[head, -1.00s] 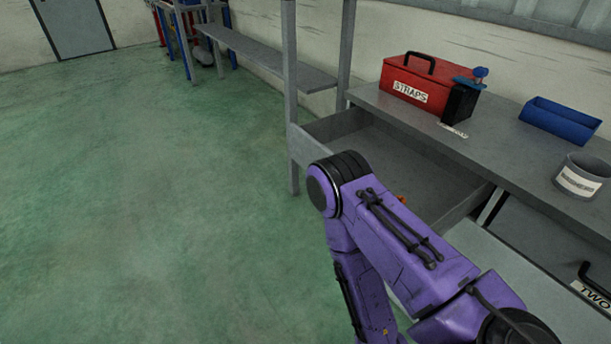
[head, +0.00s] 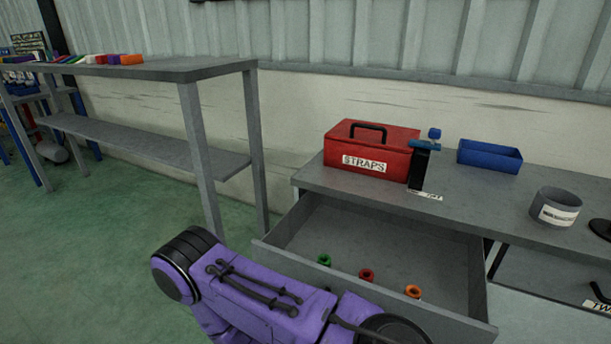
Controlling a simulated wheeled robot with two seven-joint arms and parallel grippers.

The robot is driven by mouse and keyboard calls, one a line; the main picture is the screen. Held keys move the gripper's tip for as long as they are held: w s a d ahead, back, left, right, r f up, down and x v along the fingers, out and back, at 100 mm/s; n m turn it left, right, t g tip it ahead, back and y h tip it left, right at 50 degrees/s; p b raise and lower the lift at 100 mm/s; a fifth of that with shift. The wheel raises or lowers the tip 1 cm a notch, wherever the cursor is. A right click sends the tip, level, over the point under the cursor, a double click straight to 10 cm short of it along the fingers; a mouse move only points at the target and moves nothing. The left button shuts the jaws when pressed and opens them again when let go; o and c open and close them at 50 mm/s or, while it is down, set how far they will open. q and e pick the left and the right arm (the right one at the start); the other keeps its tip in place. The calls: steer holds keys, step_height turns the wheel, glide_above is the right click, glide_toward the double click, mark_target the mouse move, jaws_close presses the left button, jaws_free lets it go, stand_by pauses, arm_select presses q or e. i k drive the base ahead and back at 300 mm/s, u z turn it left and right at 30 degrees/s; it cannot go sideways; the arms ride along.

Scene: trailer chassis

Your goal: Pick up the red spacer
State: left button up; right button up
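The red spacer (head: 366,275) is a small ring lying in the open drawer (head: 471,277), toward its front. A green spacer (head: 324,260) lies to its left and an orange spacer (head: 413,291) to its right. A purple arm of mine crosses the bottom of the head view in front of the drawer. Its gripper is out of the picture, and so is my other gripper. The arm hides part of the drawer's front wall.
On the bench above the drawer stand a red STRAPS box (head: 340,151), a black stand with a blue top (head: 419,166), a blue bin (head: 489,156) and a grey cup (head: 555,208). A grey shelf table (head: 185,68) stands at left. Green floor is open below it.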

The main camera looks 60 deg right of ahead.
mark_target(367, 274)
steer(key=i, duration=1.5)
steer(key=z, duration=4.15)
